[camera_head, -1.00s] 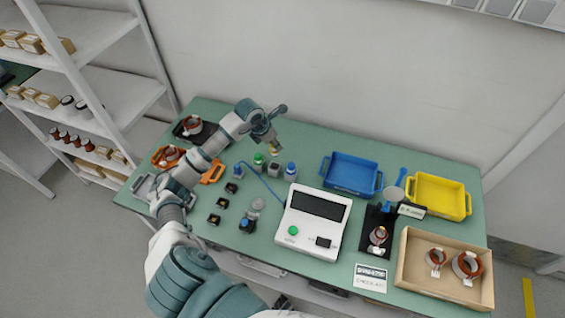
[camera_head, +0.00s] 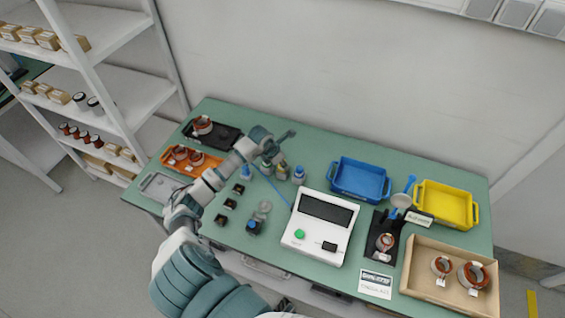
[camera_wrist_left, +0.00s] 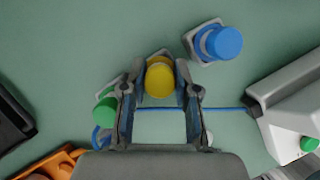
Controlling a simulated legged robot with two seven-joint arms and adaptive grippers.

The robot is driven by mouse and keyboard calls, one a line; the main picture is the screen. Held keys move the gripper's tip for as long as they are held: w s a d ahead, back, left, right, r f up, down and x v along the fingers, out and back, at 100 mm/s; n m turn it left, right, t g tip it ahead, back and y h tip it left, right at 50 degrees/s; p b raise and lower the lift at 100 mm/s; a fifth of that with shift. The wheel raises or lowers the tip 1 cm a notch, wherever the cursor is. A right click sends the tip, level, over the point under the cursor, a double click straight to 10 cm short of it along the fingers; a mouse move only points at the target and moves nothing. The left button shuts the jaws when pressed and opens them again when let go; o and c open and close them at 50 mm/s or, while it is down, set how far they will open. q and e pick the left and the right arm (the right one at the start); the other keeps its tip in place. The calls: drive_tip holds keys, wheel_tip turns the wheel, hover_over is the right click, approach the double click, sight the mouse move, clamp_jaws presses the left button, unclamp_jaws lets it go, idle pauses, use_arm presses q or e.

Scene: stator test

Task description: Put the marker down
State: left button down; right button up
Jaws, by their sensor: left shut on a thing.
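The yellow-capped marker (camera_wrist_left: 159,80) is between the fingertips of my left gripper (camera_wrist_left: 158,92) in the left wrist view. My left gripper (camera_head: 277,150) is shut on it over the back middle of the table. In the head view the marker (camera_head: 283,167) shows just below the gripper, at a small grey holder. A bit of the holder shows behind the cap in the wrist view; I cannot tell whether the marker is fully seated. A green-capped marker (camera_wrist_left: 104,111) stands left of the gripper, and a blue-capped one (camera_wrist_left: 222,43) at upper right. My right gripper is not in view.
A white tester (camera_head: 320,228) with a green button stands in front of the markers, with a blue cable near the gripper. A blue tray (camera_head: 360,180) is to the right. An orange tray (camera_head: 207,165) with stators and a black tray (camera_head: 225,139) are to the left.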

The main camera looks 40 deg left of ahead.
use_arm(q)
drive_tip(key=c, duration=1.1)
unclamp_jaws()
drive_tip(key=shift+f, duration=0.15)
drive_tip(key=shift+o, duration=1.2)
drive_tip(key=shift+a, duration=0.1)
drive_tip(key=shift+d, duration=0.2)
drive_tip(key=shift+r, duration=0.35)
drive_tip(key=shift+s+r, duration=0.15)
drive_tip(key=shift+r, duration=0.2)
drive_tip(key=v, duration=1.1)
drive_tip(key=shift+b, duration=0.35)
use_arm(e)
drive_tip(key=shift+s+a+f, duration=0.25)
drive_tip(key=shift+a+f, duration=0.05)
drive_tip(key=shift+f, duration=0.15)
use_arm(q)
drive_tip(key=shift+s, duration=0.15)
